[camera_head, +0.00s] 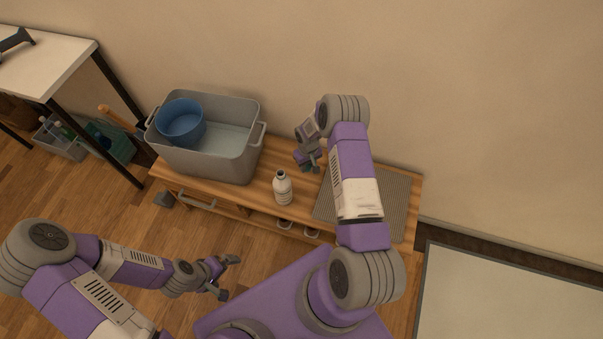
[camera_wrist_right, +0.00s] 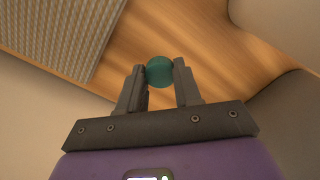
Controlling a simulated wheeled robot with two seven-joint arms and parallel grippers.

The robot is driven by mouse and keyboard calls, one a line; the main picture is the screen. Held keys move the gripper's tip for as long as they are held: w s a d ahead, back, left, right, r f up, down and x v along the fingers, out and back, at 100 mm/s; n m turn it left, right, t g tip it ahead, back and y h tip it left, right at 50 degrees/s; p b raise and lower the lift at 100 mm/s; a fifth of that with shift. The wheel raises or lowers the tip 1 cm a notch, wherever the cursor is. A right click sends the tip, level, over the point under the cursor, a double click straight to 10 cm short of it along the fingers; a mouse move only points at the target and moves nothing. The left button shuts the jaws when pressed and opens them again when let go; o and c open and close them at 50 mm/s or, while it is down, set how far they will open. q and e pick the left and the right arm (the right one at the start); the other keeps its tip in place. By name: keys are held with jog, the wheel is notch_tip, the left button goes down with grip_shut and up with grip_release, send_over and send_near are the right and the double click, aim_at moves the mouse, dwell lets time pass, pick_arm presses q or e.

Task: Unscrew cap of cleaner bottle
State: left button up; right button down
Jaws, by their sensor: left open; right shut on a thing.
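The white cleaner bottle (camera_head: 282,190) stands upright on the wooden bench. Its top shows a small dark ring, like an open neck, with no teal cap on it. My right gripper (camera_head: 308,166) is above the bench, behind and to the right of the bottle and apart from it. It is shut on a round teal cap (camera_wrist_right: 160,70), which shows between the fingertips in the right wrist view. My left gripper (camera_head: 222,277) is open and empty, low at the left in front of the bench, away from the bottle.
A grey tub (camera_head: 235,165) with a blue bucket (camera_head: 181,124) stands left on the bench (camera_head: 256,193). A ribbed grey mat (camera_head: 396,200) lies right, partly under my right arm. A white table (camera_head: 40,62) is far left. Bare bench lies around the bottle.

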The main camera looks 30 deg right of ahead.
aim_at(307, 175)
notch_tip(307, 175, down, 5)
jog(key=shift+f+b, duration=0.1)
jog(key=shift+b, duration=0.65)
jog(key=shift+f, duration=0.15)
jog(key=c, duration=0.8)
grip_release()
jog(key=shift+r, duration=0.3)
notch_tip(307, 175, up, 12)
jog(key=p, duration=0.3)
jog(key=shift+p, duration=0.35)
